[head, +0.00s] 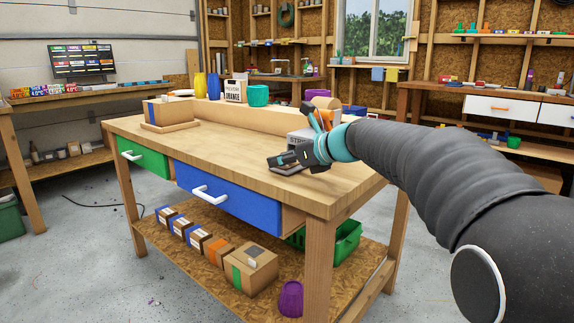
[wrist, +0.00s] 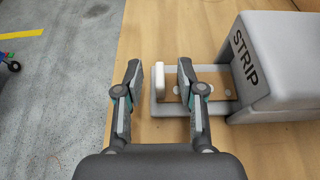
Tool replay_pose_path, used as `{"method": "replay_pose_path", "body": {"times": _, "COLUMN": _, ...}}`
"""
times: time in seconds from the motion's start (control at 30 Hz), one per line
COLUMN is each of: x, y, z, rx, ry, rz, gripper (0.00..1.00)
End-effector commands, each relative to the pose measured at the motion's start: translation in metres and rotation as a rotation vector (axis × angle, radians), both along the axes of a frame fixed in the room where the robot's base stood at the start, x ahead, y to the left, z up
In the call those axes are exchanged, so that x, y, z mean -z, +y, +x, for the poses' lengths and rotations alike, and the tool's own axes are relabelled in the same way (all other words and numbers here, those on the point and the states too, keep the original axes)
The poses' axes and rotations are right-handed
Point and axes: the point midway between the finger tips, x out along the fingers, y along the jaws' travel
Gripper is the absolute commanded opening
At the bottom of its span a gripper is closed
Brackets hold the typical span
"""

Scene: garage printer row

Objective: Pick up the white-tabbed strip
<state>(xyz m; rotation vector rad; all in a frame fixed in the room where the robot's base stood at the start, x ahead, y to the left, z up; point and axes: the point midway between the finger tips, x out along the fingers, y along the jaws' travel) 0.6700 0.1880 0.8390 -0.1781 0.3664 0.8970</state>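The white tab (wrist: 160,78) stands upright at the left end of a grey tray (wrist: 158,110). A tan strip (wrist: 220,86) lies in the tray and runs right, toward a grey box (wrist: 258,68) marked "STRIP". My gripper (wrist: 160,72) is open, with one finger to the left of the tab and one to the right. A gap shows on both sides, so neither finger seems to touch it. I cannot tell the fingertips' height against the tab. In the head view my gripper (head: 278,161) is low over the workbench, and my arm hides part of the grey box (head: 297,138).
The wooden workbench (head: 240,170) has a blue drawer (head: 225,195) and a green drawer (head: 143,158) in front. A raised ledge (head: 245,122) runs along the back. The middle of the top is clear.

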Motion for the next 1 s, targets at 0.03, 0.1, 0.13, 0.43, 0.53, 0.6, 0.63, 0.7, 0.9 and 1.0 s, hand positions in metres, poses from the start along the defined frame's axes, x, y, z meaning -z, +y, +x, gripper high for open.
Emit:
{"method": "replay_pose_path", "body": {"times": 0.03, "x": 0.001, "y": 0.003, "z": 0.002, "rx": 0.000, "ry": 0.000, "rz": 0.000, "gripper": 0.39}}
{"method": "replay_pose_path", "body": {"times": 0.1, "x": 0.001, "y": 0.003, "z": 0.003, "rx": 0.001, "ry": -0.001, "rz": 0.001, "gripper": 0.39}}
{"method": "replay_pose_path", "body": {"times": 0.13, "x": 0.001, "y": 0.003, "z": 0.003, "rx": 0.001, "ry": -0.001, "rz": 0.001, "gripper": 0.39}}
{"method": "replay_pose_path", "body": {"times": 0.43, "x": 0.001, "y": 0.003, "z": 0.002, "rx": 0.001, "ry": 0.000, "rz": 0.000, "gripper": 0.00}}
{"method": "replay_pose_path", "body": {"times": 0.53, "x": 0.001, "y": 0.003, "z": 0.002, "rx": 0.001, "ry": 0.000, "rz": 0.000, "gripper": 0.00}}
{"method": "replay_pose_path", "body": {"times": 0.6, "x": 0.001, "y": 0.003, "z": 0.002, "rx": 0.001, "ry": 0.000, "rz": 0.000, "gripper": 0.00}}
{"method": "replay_pose_path", "body": {"times": 0.63, "x": 0.001, "y": 0.003, "z": 0.002, "rx": 0.001, "ry": -0.001, "rz": 0.001, "gripper": 0.00}}
{"method": "replay_pose_path", "body": {"times": 0.7, "x": 0.001, "y": 0.003, "z": 0.002, "rx": 0.001, "ry": 0.000, "rz": 0.000, "gripper": 0.00}}
{"method": "replay_pose_path", "body": {"times": 0.9, "x": -0.004, "y": 0.003, "z": 0.002, "rx": 0.001, "ry": -0.002, "rz": 0.000, "gripper": 0.00}}
{"method": "replay_pose_path", "body": {"times": 1.0, "x": -0.012, "y": 0.003, "z": 0.002, "rx": 0.000, "ry": -0.002, "rz": -0.001, "gripper": 0.00}}
